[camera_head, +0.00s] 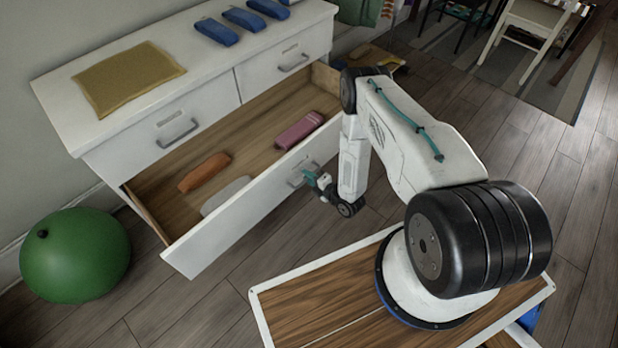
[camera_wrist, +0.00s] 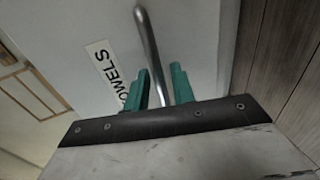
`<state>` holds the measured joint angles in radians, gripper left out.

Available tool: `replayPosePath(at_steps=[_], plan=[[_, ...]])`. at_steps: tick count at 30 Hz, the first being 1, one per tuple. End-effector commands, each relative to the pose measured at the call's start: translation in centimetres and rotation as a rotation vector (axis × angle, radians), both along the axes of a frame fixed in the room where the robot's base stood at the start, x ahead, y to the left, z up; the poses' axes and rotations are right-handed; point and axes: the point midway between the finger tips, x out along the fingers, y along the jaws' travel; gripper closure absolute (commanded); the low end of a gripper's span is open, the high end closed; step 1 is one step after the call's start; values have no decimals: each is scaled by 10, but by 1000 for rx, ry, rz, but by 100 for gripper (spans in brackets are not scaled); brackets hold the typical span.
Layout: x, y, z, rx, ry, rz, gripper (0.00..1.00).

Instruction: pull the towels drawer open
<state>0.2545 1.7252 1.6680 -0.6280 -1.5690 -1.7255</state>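The lower, wide drawer (camera_head: 243,222) of the white dresser stands pulled well out. In the wrist view its white front (camera_wrist: 195,30) carries a label reading "TOWELS" (camera_wrist: 100,62). Its metal bar handle (camera_wrist: 148,40) runs between my gripper's two teal fingers (camera_wrist: 162,85), which look closed around it. In the head view my gripper (camera_head: 316,182) is at the handle (camera_head: 297,177) on the drawer front. Inside the drawer lie an orange rolled item (camera_head: 204,173), a pink one (camera_head: 300,130) and a light grey one (camera_head: 226,196).
Two upper drawers (camera_head: 170,128) are shut. The dresser top (camera_head: 185,40) bears a folded mustard cloth (camera_head: 127,77) and several blue items (camera_head: 244,19). A green ball (camera_head: 75,255) is on the floor left of the dresser. Chairs (camera_head: 530,22) stand at the back right; floor is clear before them.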

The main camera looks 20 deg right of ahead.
Motion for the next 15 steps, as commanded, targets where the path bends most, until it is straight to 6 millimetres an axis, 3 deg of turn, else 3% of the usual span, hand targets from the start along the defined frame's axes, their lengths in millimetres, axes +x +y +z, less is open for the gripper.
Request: replayPosePath(at_steps=[8, 15], plan=[[-5, 0, 0, 1, 3, 4, 75], [-39, -16, 8, 2, 4, -2, 75]])
